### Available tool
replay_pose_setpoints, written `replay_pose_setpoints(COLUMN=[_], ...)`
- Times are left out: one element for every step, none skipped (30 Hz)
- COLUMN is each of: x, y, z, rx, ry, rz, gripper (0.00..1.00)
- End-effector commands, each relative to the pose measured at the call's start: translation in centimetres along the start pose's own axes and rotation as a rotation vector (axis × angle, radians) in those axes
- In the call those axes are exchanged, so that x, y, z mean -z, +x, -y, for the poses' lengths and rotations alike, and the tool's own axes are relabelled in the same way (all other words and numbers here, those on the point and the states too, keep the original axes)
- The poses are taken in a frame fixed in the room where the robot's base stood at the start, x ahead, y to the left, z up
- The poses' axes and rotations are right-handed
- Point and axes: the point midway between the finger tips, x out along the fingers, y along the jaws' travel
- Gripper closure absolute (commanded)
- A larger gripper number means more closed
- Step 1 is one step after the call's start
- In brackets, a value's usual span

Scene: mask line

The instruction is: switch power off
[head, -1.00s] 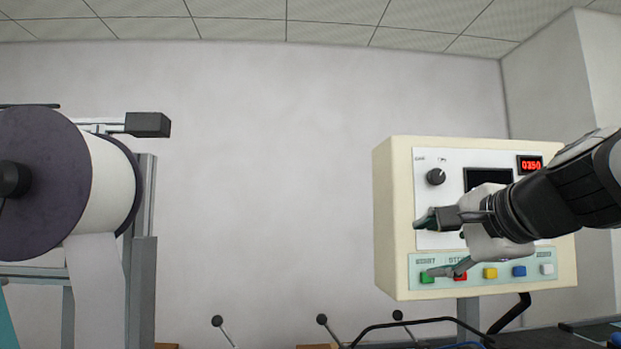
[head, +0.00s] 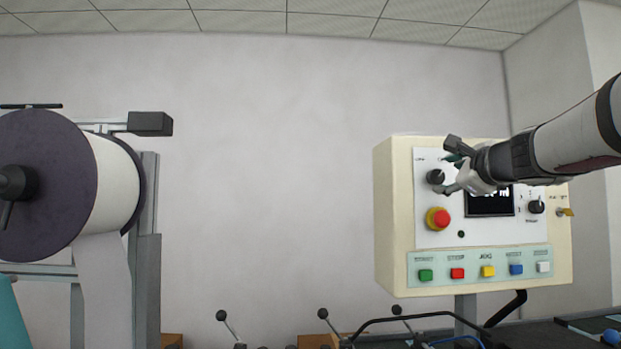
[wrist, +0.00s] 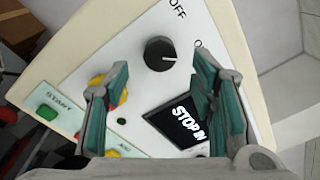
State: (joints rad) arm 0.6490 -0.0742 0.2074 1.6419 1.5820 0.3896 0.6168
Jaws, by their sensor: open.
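A cream control box (head: 393,215) stands at the right of the head view. Its black rotary knob (head: 435,177) is at the panel's upper left. In the wrist view the knob (wrist: 160,53) lies ahead between the fingers, with "OFF" printed above it. Its white pointer mark faces right, away from "OFF", near a label partly hidden by the right finger. My gripper (head: 456,167) is open and empty in front of the knob, and its fingers (wrist: 158,72) seem apart from it. The dark screen (wrist: 180,124) shows white text beginning "STOP IN".
Below the knob is a red emergency button (head: 442,217) on a yellow base, partly behind the left finger in the wrist view. A row of coloured buttons, including a green one (head: 426,275), runs along the bottom. A key switch (head: 565,212) sits at the right. A large roll (head: 110,185) is at left.

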Motion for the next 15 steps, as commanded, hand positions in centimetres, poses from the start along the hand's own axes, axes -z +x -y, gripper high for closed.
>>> replay_pose_setpoints(x=[0.0,0.0,0.0,-0.1,-0.1,-0.1,-0.1,0.0,0.0,0.0,-0.1,-0.1,-0.1,0.0,0.0], y=[0.9,1.3,1.9,2.2,2.6,3.0,3.3,3.5,3.8,4.0,4.1,4.3,4.4,4.4,4.5], z=[0.0,0.0,0.0,0.0,0.0,0.0,0.0,0.0,0.0,0.0,0.0,0.0,0.0,0.0,0.0], rx=[-0.003,-0.002,-0.002,-0.002,-0.002,-0.001,-0.001,-0.002,-0.001,-0.001,0.000,0.000,0.000,-0.001,-0.001], ry=[0.002,0.002,0.003,0.003,0.002,0.001,0.000,0.000,0.000,0.000,0.000,0.000,0.000,0.000,0.000], rz=[0.001,0.001,0.001,0.001,0.001,0.001,0.001,0.001,0.001,0.001,0.001,0.000,0.000,0.000,0.000], gripper=[0.49,0.49,0.49,0.49,0.49,0.49,0.49,0.49,0.49,0.49,0.49,0.49,0.49,0.49,0.49])
